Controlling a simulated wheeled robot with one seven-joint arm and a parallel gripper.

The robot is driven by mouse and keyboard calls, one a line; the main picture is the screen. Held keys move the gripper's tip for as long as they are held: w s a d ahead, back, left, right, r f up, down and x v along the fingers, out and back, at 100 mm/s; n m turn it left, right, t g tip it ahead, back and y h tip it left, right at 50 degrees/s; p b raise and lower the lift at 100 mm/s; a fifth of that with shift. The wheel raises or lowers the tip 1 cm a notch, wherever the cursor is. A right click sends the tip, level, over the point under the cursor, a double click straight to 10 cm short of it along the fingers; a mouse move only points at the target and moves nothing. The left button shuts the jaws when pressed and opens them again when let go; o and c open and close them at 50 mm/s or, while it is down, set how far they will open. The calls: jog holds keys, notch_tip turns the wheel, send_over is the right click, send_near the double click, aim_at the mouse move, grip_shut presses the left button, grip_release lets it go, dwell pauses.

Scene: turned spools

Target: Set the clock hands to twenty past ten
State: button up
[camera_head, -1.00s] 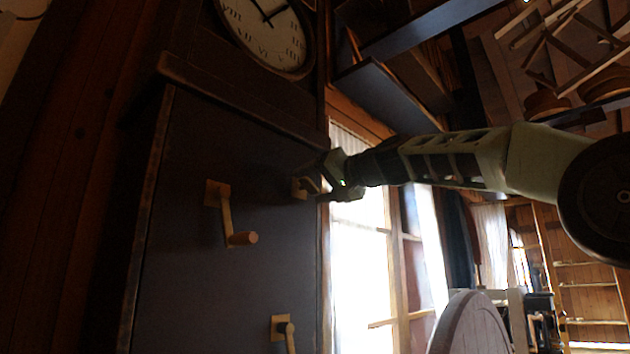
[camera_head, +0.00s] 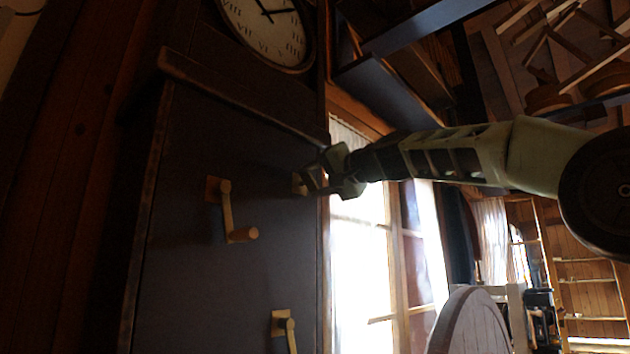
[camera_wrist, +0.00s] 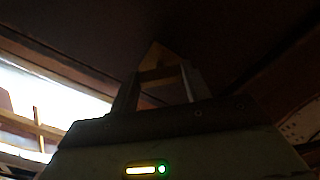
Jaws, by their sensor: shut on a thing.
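The clock dial (camera_head: 285,48) is at the top of the head view, pale with dark Roman numerals, its upper part cut off by the frame. One dark hand points up and left, the other to the right; both tips are hard to read. My gripper (camera_head: 311,181) is at the right side of the dark clock case (camera_head: 180,280), shut on a small wooden crank (camera_head: 298,184). Most of that crank is hidden by the fingers. In the wrist view a wooden piece of the crank (camera_wrist: 157,58) shows between the fingers (camera_wrist: 162,88).
A second wooden crank (camera_head: 226,210) sits left of my gripper on the case front, and a third (camera_head: 285,328) lower down. A bright window (camera_head: 358,270) is right of the case. A round wooden disc (camera_head: 470,325) stands at the lower right.

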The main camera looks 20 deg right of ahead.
jog(key=m, duration=0.3)
jog(key=shift+m, duration=0.4)
jog(key=m+p, duration=0.1)
jog(key=m, duration=0.2)
jog(key=shift+r+m, duration=0.1)
jog(key=shift+m, duration=0.2)
jog(key=m+p, duration=0.1)
jog(key=m, duration=0.2)
jog(key=shift+m, duration=0.3)
jog(key=shift+m+p, duration=0.6)
jog(key=shift+m, duration=1)
jog(key=shift+m, duration=0.3)
jog(key=o, duration=1)
